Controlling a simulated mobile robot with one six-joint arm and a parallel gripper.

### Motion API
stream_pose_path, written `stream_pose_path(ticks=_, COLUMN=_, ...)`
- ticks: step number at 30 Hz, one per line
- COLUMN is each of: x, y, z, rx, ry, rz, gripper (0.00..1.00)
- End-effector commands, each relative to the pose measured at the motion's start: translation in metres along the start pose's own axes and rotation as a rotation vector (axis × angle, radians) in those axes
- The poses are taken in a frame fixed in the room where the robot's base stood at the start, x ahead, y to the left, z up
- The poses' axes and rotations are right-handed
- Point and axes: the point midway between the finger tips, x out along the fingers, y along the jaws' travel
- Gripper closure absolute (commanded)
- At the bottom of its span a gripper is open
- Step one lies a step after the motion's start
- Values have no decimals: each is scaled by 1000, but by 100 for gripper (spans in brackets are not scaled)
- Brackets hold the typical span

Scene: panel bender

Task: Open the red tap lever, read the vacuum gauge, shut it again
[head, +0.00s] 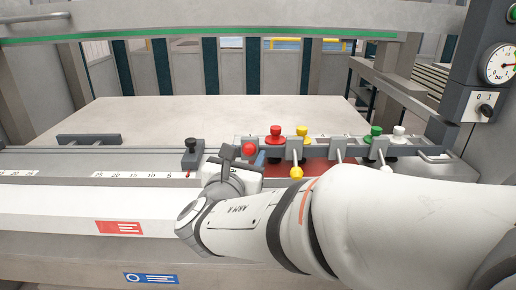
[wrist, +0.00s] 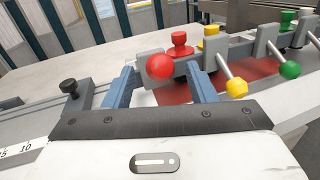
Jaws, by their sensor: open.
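The red tap lever shows its round red ball end (head: 249,149), which is also in the wrist view (wrist: 160,70). A red cap (head: 276,133) sits on the valve just behind it. My gripper (head: 243,154) is open. In the wrist view its two blue fingers (wrist: 160,82) stand left and right of the red ball, with gaps on both sides. The lever's rod is hidden behind the ball. The round white gauge (head: 499,65) is on a grey post at the far right of the head view; its reading is too small to tell.
Right of the red lever, a yellow lever ball (head: 296,172) sits close by. Green (head: 376,130) and white (head: 399,131) caps stand further along the rail. A dark knob block (head: 192,152) is left of my gripper. A pale flat table (head: 170,120) lies clear behind.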

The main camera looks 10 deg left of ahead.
Motion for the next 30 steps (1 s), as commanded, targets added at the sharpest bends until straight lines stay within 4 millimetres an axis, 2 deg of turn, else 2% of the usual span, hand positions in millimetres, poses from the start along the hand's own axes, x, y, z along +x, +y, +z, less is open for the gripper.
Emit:
stream_pose_path(ticks=3, x=18, y=0, z=0, rx=-1, ry=-1, rz=-3, gripper=49)
stream_pose_path(ticks=6, x=26, y=1, z=1, rx=0, ry=-2, rz=-2, gripper=49)
stream_pose_path(ticks=17, x=35, y=0, z=0, rx=2, ry=1, rz=1, gripper=49)
stream_pose_path(ticks=30, x=35, y=0, z=0, rx=3, ry=2, rz=2, gripper=84)
